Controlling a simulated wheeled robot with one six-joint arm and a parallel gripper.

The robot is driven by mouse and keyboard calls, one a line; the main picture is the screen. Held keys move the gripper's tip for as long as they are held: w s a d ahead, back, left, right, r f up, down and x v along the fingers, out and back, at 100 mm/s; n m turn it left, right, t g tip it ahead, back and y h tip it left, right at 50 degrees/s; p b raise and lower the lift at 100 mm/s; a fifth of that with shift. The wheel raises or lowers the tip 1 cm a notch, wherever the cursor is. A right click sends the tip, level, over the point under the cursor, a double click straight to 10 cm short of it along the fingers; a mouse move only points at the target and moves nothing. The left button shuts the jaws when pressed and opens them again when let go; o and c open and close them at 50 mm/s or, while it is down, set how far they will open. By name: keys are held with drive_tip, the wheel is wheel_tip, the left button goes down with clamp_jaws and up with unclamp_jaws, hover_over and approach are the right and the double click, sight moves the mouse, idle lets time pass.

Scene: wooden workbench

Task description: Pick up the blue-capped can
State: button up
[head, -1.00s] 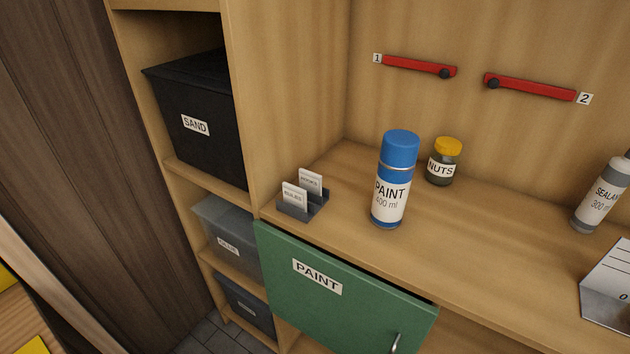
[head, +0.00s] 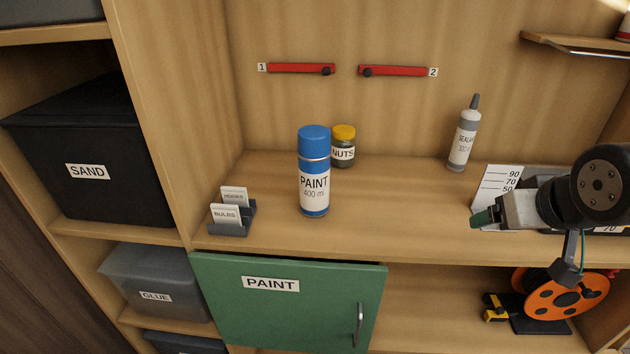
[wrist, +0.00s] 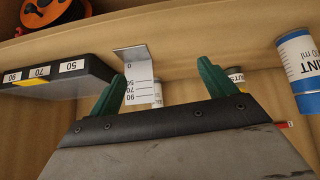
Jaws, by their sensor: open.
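The blue-capped can (head: 314,172) stands upright on the bench, with a white label reading PAINT 400 ml. Its lower part also shows at the right edge of the wrist view (wrist: 298,65), which appears upside down. My gripper (head: 482,218) is at the right of the head view, well apart from the can. In the wrist view my gripper (wrist: 160,85) shows its two green fingers spread wide with nothing between them.
The NUTS jar (head: 343,150) stands close behind the can to the right. A card holder (head: 232,217) stands left of it. A sealant bottle (head: 463,140) and a marked white plate (head: 495,190) stand further right. The bench between can and gripper is clear.

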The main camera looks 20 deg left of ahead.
sight(314, 170)
drive_tip(key=w+a+f+n+t+y, duration=0.25)
drive_tip(key=w+a, duration=0.35)
drive_tip(key=a, duration=0.4)
drive_tip(key=s+a+n+y, duration=0.1)
drive_tip(key=a+y, duration=0.2)
drive_tip(key=a, duration=0.3)
drive_tip(key=s+a+n+t+y, duration=0.1)
drive_tip(key=a+n+y, duration=0.1)
drive_tip(key=a, duration=0.4)
drive_tip(key=s+a+n+y, duration=0.1)
drive_tip(key=a+y, duration=0.3)
drive_tip(key=a, duration=0.3)
drive_tip(key=shift+s+f+y, duration=0.25)
drive_tip(key=shift+a+t, duration=0.25)
drive_tip(key=shift+a, duration=0.15)
drive_tip(key=x, duration=0.7)
drive_tip(key=shift+w+r, duration=0.1)
drive_tip(key=shift+r, duration=0.2)
drive_tip(key=c, duration=1.3)
